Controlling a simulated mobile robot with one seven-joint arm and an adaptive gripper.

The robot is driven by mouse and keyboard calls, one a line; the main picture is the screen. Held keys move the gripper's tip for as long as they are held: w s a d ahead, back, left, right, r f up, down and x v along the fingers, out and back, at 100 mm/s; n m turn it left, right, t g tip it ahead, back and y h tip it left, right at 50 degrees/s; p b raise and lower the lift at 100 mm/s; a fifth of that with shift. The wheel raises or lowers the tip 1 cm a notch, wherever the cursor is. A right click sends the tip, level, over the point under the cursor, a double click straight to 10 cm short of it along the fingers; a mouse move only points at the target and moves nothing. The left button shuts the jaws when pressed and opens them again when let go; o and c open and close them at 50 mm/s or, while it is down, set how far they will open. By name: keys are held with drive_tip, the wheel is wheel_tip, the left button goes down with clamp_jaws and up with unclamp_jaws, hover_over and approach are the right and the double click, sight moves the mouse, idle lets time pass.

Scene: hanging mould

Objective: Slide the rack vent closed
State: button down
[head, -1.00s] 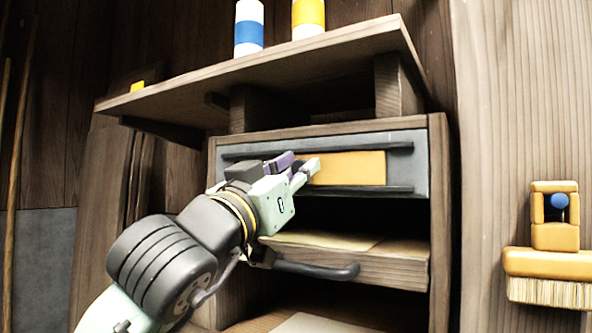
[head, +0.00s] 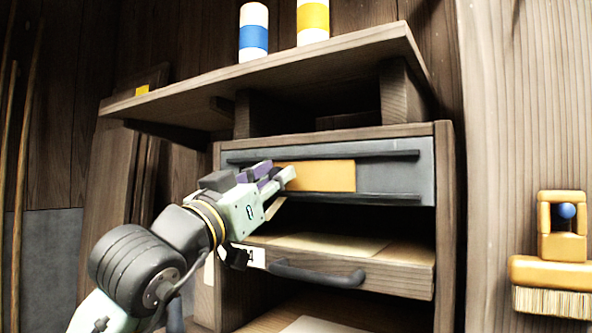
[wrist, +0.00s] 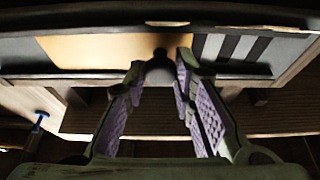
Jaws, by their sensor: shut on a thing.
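The rack vent is a grey plate (head: 395,175) with two dark rails and an orange sliding panel (head: 325,176) between them. The panel also shows in the wrist view (wrist: 95,49), beside dark slots (wrist: 235,48) that it leaves uncovered. In the head view, my gripper (head: 284,176) is at the panel's left end and hides that part of the plate. In the wrist view, a dark rounded knob (wrist: 160,71) sits between my fingertips, and my gripper is shut on it.
Below the vent is a wooden drawer (head: 400,277) with a dark bar handle (head: 318,275). A shelf (head: 300,67) above holds a blue-banded can (head: 253,36) and a yellow-banded can (head: 313,20). A brush (head: 560,270) hangs at right.

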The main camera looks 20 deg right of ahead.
drive_tip(key=w+a, duration=0.2)
drive_tip(key=w+a+p, duration=0.1)
drive_tip(key=w+a, duration=0.1)
drive_tip(key=w, duration=0.1)
drive_tip(key=w+a+p, duration=0.1)
drive_tip(key=w+a, duration=0.1)
drive_tip(key=w, duration=0.1)
drive_tip(key=shift+a, duration=0.15)
drive_tip(key=shift+r, duration=0.1)
drive_tip(key=c, duration=1.5)
unclamp_jaws()
drive_tip(key=shift+w+a, duration=0.1)
drive_tip(key=shift+o, duration=0.7)
drive_tip(key=v, duration=1.2)
